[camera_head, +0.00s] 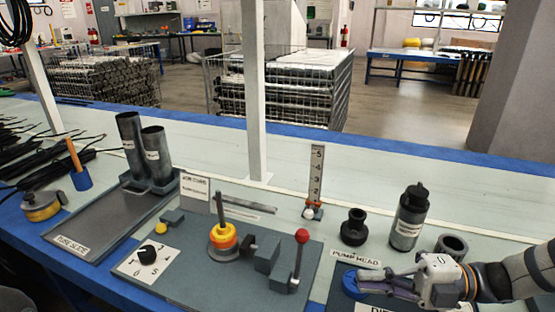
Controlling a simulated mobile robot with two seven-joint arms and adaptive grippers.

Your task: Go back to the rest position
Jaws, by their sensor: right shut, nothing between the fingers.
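My right gripper (368,279) comes in from the right edge at the bottom right. Its fingers are shut with nothing held. The fingertips are over or beside a blue ring (351,282) on the grey pump head plate; I cannot tell if they touch it. The gripper and arm hide part of that plate and its front label. My left gripper is not in the view.
A black-topped cylinder (409,216), a black fitting (353,227) and a grey ring (452,246) stand near my right gripper. A red-knobbed lever (300,250) is to its left. Two tubes (157,157) stand farther left. The pale table strip behind is clear.

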